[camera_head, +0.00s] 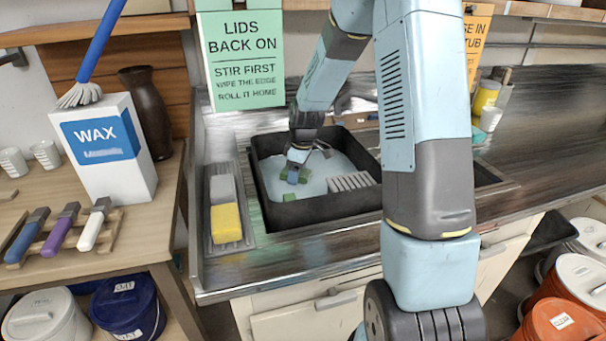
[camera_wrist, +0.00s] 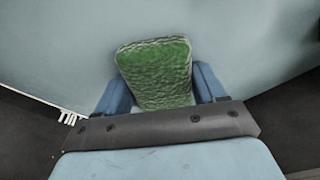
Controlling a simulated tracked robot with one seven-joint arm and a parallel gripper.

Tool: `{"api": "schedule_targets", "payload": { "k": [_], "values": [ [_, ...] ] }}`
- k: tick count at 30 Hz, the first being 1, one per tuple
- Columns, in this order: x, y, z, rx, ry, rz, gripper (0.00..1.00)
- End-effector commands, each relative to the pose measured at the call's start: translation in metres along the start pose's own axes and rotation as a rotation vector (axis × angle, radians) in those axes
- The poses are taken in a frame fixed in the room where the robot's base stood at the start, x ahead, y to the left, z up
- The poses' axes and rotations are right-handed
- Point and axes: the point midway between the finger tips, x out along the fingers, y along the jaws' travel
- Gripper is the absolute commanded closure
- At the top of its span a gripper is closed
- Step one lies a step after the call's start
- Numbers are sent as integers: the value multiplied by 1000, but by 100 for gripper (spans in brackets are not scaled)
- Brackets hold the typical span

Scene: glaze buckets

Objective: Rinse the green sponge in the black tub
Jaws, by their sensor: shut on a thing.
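The black tub (camera_head: 310,210) stands in the sink area of the counter and holds pale grey-blue water (camera_head: 328,169). My gripper (camera_head: 293,177) reaches down inside the tub, near its left side. It is shut on the green sponge (camera_wrist: 157,75), which sits between the two blue fingers in the wrist view. Some green shows at the fingers in the head view, and a green piece (camera_head: 289,197) shows just below them. I cannot tell how deep the sponge is in the water.
A grey ribbed piece (camera_head: 351,181) lies at the tub's right side. A tray left of the tub holds a yellow sponge (camera_head: 226,223) and a grey sponge (camera_head: 222,188). Lidded buckets (camera_head: 552,322) stand low at right.

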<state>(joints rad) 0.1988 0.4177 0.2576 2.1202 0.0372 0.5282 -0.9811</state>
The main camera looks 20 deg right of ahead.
Motion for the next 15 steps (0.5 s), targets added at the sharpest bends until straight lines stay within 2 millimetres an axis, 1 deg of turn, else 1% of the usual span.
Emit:
{"api": "schedule_targets", "payload": {
  "k": [5, 15],
  "values": [
    [0, 2, 2, 2, 0, 0, 59],
    [-3, 15, 22, 3, 0, 0, 59]
  ]
}}
